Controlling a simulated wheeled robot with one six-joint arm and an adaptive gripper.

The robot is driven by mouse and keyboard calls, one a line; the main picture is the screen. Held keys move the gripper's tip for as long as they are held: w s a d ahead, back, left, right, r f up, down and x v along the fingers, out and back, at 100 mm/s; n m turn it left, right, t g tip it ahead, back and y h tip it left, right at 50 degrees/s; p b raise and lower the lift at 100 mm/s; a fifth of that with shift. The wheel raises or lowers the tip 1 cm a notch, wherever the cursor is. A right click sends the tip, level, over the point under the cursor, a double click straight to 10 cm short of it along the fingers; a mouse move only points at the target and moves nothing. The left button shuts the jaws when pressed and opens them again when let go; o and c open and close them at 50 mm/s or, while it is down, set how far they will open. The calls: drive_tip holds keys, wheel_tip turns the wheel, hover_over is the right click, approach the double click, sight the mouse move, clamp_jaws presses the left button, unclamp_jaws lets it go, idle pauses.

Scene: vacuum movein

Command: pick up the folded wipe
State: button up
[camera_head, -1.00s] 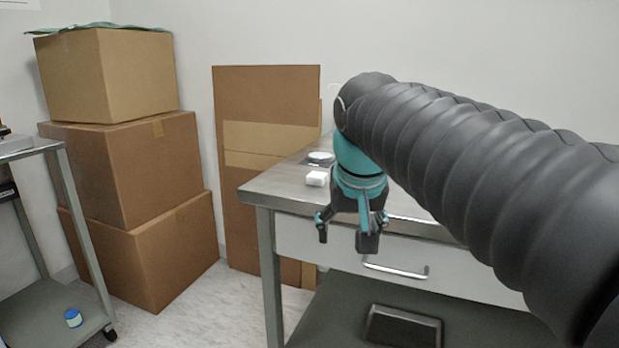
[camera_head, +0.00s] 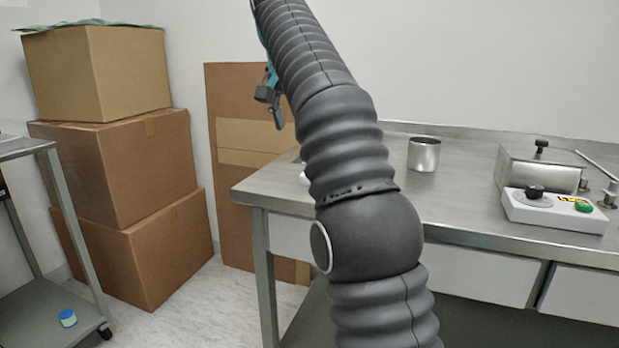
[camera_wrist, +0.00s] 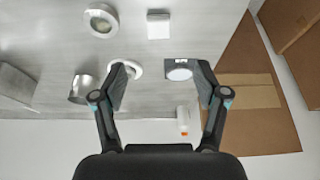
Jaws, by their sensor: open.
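The folded wipe (camera_wrist: 158,24) looks like a small white square on the steel table, near the top middle of the wrist view. In the head view only a small white bit, likely it, shows beside my arm. My gripper (camera_wrist: 160,82) is open and empty above the table. The wipe lies beyond its fingertips in the wrist view, apart from them. In the head view my gripper (camera_head: 269,92) is raised in front of the leaning cardboard, partly hidden by my arm.
A grey device with a white disc (camera_wrist: 180,72), a white ring (camera_wrist: 126,69), a metal cup (camera_wrist: 83,90), a round dish (camera_wrist: 101,19) and a white bottle (camera_wrist: 184,120) stand around the wipe. Stacked boxes (camera_head: 118,180) stand left; a control box (camera_head: 555,210) sits right.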

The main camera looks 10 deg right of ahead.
drive_tip(key=b+x, duration=0.2)
drive_tip(key=x, duration=0.5)
drive_tip(key=shift+w+d+f+b, duration=0.1)
drive_tip(key=shift+w+f+b, duration=0.15)
drive_tip(key=shift+b, duration=0.1)
drive_tip(key=shift+d+b+x, duration=0.2)
drive_tip(key=shift+b+x, duration=0.95)
drive_tip(key=shift+x, duration=1.9)
drive_tip(key=shift+r, duration=0.1)
drive_tip(key=c, duration=1)
drive_tip(key=shift+w+r+p, duration=0.1)
drive_tip(key=shift+r+p, duration=0.35)
drive_tip(key=shift+r, duration=0.15)
drive_tip(key=r+p, duration=0.1)
drive_tip(key=r, duration=0.2)
drive_tip(key=shift+s+d+r+p, duration=0.2)
drive_tip(key=shift+d+r+p, duration=0.15)
drive_tip(key=shift+d, duration=0.05)
drive_tip(key=s+d+r+p, duration=0.1)
drive_tip(key=s+d+r, duration=0.4)
drive_tip(key=d, duration=0.4)
drive_tip(key=shift+s+d+r, duration=0.15)
drive_tip(key=shift+s+r, duration=0.15)
drive_tip(key=shift+r, duration=0.25)
